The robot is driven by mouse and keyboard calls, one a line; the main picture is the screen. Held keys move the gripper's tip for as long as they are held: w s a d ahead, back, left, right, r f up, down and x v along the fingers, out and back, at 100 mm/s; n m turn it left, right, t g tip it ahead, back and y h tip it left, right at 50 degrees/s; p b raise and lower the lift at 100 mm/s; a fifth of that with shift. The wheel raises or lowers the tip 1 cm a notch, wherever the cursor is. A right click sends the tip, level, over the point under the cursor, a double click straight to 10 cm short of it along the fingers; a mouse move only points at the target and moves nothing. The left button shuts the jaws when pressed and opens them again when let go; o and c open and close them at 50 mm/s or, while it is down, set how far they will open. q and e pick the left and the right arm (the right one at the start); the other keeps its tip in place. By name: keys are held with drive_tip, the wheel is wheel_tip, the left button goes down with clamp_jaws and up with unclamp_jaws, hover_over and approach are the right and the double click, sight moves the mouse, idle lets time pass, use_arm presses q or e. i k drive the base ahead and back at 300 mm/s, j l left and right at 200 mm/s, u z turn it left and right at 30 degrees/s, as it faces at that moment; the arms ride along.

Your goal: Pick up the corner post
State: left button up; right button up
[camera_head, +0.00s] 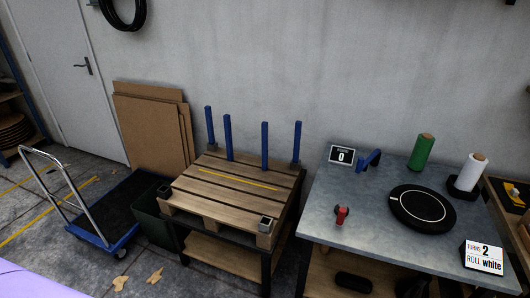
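Several upright blue posts stand at the back of a wooden pallet: a far left post (209,128), a left inner post (228,137), a right inner post (265,145) and a far right post (297,143). How the inner posts are held at their feet is hard to tell. The pallet (224,196) rests on a dark-framed stand. Dark square sockets sit at its front left corner (164,190) and front right corner (265,223); no post stands in either. A yellow strip (238,180) lies across the boards. Neither of my grippers is in view.
Right of the pallet, a grey table (325,210) holds a black round turntable (422,208), a green roll (421,153), a white roll (469,174), a blue tool (368,160) and a red-handled tool (342,215). A hand cart (105,215) and dark bin (152,222) stand left.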

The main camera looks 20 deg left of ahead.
sight(264, 125)
drive_tip(key=i+j, duration=0.1)
drive_tip(key=j, duration=0.25)
drive_tip(key=i+j, duration=0.15)
drive_tip(key=j, duration=0.2)
drive_tip(key=i+j, duration=0.1)
drive_tip(key=j, duration=0.25)
drive_tip(key=i+j, duration=0.15)
drive_tip(key=j, duration=0.2)
drive_tip(key=i+j, duration=0.1)
drive_tip(key=j, duration=0.25)
drive_tip(key=i+j, duration=0.15)
drive_tip(key=j, duration=0.2)
